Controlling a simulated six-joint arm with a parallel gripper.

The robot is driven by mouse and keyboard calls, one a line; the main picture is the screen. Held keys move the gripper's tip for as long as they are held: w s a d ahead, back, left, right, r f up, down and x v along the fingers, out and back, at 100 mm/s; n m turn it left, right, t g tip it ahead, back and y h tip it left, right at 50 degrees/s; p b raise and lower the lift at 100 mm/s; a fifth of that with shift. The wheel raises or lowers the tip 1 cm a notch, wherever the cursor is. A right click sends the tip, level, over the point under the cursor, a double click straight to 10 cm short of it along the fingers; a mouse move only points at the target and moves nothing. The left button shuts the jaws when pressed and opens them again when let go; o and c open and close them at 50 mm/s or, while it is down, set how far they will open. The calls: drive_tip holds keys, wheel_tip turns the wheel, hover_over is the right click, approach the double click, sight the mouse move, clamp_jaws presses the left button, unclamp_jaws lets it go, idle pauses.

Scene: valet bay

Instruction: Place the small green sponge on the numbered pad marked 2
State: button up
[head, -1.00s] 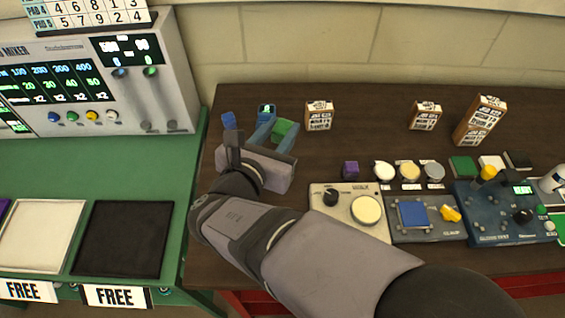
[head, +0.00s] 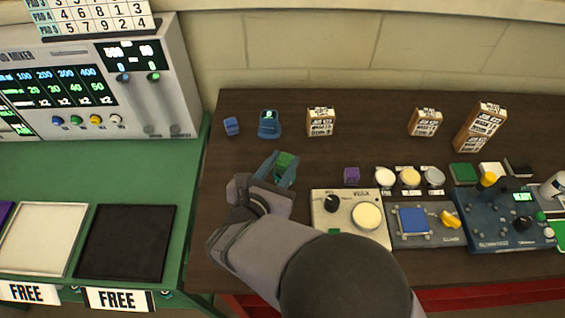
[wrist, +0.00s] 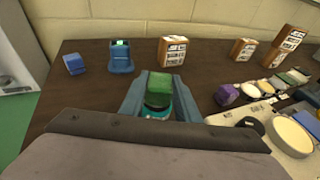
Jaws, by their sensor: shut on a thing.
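My gripper (head: 284,161) is shut on a small green block, the green sponge (head: 285,164), over the left part of the dark table. In the wrist view the green sponge (wrist: 159,86) sits between the two blue fingers (wrist: 158,98). A black and teal part shows just below it; I cannot tell what it belongs to. The sponge's sides are partly hidden by the fingers. No pad marked 2 can be made out in either view.
A blue block (head: 232,126) and a blue device with a lit display (head: 269,122) stand behind my gripper. A cream unit with a knob (head: 346,214) and a purple block (head: 351,175) are to the right. A black pad (head: 125,241) labelled FREE lies left on the green bench.

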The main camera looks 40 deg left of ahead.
drive_tip(key=shift+f, duration=0.3)
drive_tip(key=shift+f, duration=0.1)
drive_tip(key=shift+f, duration=0.15)
drive_tip(key=o, duration=1)
drive_tip(key=shift+r, duration=0.3)
drive_tip(key=shift+s+d, duration=0.1)
drive_tip(key=shift+s, duration=0.15)
drive_tip(key=shift+b+v, duration=0.85)
drive_tip(key=shift+v, duration=2.6)
